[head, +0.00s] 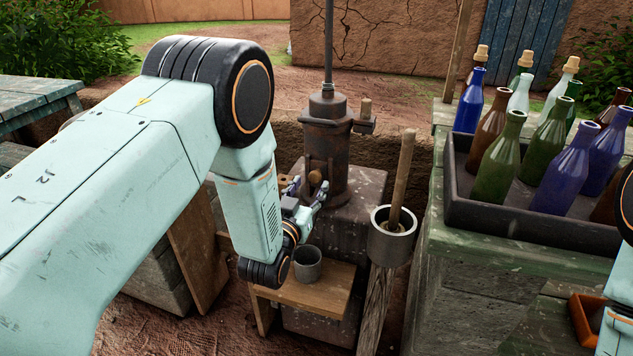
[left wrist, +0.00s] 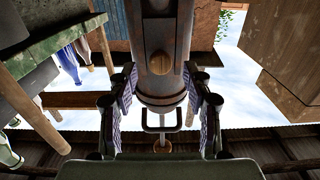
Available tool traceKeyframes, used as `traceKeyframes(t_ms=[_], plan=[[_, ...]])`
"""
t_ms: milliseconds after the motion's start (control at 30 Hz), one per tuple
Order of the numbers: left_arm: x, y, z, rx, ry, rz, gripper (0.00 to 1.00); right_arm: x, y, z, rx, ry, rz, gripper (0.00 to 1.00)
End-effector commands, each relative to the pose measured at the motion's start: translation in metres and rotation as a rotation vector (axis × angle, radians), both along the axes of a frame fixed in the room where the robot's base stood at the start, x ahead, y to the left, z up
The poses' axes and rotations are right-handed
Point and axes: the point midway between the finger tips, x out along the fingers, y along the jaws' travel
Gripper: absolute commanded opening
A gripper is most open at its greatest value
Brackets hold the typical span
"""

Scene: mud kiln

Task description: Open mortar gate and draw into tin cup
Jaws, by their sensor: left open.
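The rusty metal mortar cylinder (head: 327,135) stands upright on a stone block, with a round wooden knob (head: 315,177) low on its front. In the left wrist view the cylinder (left wrist: 160,28) fills the upper middle, and its knob (left wrist: 158,63) shows between the fingers. My left gripper (head: 306,189) is open in front of the cylinder's lower part, close to the knob; its fingers (left wrist: 159,80) stand apart on either side. I cannot tell whether they touch anything. The grey tin cup (head: 307,264) stands upright below the gripper; its inside is not clear. My right gripper is out of view.
The cup stands on a small wooden stand (head: 325,292). A metal pot (head: 390,245) with a wooden stick stands on a post to the right. A dark crate (head: 530,226) of several bottles rests on a green bench (head: 435,240). A blue-grey table (head: 35,95) is at far left.

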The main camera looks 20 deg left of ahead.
Motion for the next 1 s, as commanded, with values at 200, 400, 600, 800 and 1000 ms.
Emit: traceKeyframes(t_ms=[200, 400, 600, 800, 1000], plan=[[0.032, -0.001, -0.002, -0.002, -0.001, 0.0, 0.5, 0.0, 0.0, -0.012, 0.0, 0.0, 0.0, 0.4], [0.045, -0.003, -0.001, -0.002, -0.001, -0.001, 0.5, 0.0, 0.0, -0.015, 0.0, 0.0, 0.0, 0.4], [0.045, -0.004, -0.001, -0.002, 0.001, -0.001, 0.5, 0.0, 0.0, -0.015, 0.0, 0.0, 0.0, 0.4], [0.044, -0.004, -0.001, -0.002, 0.0, -0.001, 0.39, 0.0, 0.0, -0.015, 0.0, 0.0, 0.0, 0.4], [0.044, -0.004, -0.001, -0.002, 0.001, -0.001, 0.22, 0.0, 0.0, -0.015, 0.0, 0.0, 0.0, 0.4]])
